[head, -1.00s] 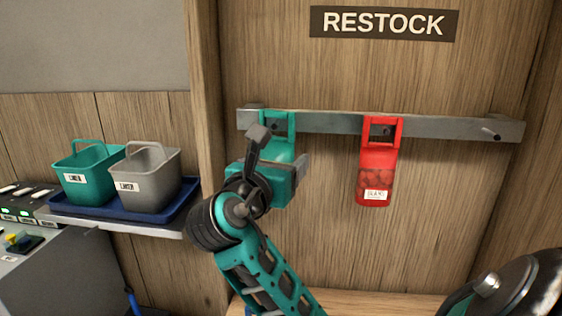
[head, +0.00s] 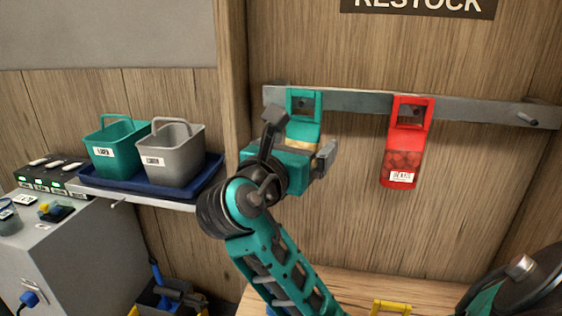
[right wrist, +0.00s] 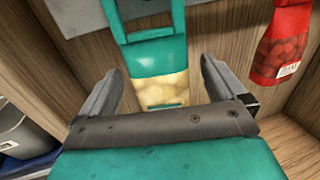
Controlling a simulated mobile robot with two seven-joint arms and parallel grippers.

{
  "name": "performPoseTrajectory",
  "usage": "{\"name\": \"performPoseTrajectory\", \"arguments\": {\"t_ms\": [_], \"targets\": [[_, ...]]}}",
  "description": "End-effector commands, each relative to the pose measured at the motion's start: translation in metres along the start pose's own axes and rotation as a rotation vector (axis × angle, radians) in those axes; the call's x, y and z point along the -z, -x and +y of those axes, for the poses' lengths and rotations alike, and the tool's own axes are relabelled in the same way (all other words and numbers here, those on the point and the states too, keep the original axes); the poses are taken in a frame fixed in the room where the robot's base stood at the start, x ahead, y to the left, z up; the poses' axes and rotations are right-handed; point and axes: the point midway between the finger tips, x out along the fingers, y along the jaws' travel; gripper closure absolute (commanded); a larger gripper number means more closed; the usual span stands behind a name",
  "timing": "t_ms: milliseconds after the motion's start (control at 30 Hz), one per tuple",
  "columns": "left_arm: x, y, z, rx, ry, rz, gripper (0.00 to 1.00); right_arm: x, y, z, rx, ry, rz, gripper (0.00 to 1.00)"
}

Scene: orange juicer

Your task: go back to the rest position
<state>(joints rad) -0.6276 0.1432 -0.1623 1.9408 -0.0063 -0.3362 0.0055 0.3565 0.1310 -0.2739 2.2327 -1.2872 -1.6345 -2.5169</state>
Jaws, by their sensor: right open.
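My right gripper (head: 300,138) is open and empty, with its fingers spread in front of the teal pouch. The teal pouch (head: 304,104) hangs from the grey rail (head: 350,101); its lower part is mostly hidden by the gripper in the head view. In the right wrist view, the pouch (right wrist: 158,58) shows pale yellow contents, and its lower end appears between the open fingers (right wrist: 162,90). I cannot tell the exact gap in depth. My left gripper is not in view.
A red pouch (head: 402,145) hangs to the right on the same rail. A teal basket (head: 118,160) and a grey basket (head: 172,165) stand in a blue tray (head: 210,175) at left. A yellow handle-like piece (head: 390,306) is at the bottom.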

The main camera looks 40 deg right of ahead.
Motion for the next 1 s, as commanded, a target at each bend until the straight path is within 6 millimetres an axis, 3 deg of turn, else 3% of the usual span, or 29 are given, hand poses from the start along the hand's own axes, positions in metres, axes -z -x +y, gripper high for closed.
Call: {"name": "performPoseTrajectory", "arguments": {"t_ms": [200,433,600,1000], "targets": [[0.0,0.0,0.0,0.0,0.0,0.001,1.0,0.001,0.051,0.001,-0.005,0.0,0.005,0.02],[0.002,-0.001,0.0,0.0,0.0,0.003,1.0,0.001,0.089,0.001,-0.002,0.001,0.004,0.02],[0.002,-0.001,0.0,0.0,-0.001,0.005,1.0,0.0,0.1,0.0,0.0,0.001,0.001,0.02],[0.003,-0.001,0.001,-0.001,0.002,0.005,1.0,0.0,0.101,0.0,0.0,0.001,0.0,0.02]]}}
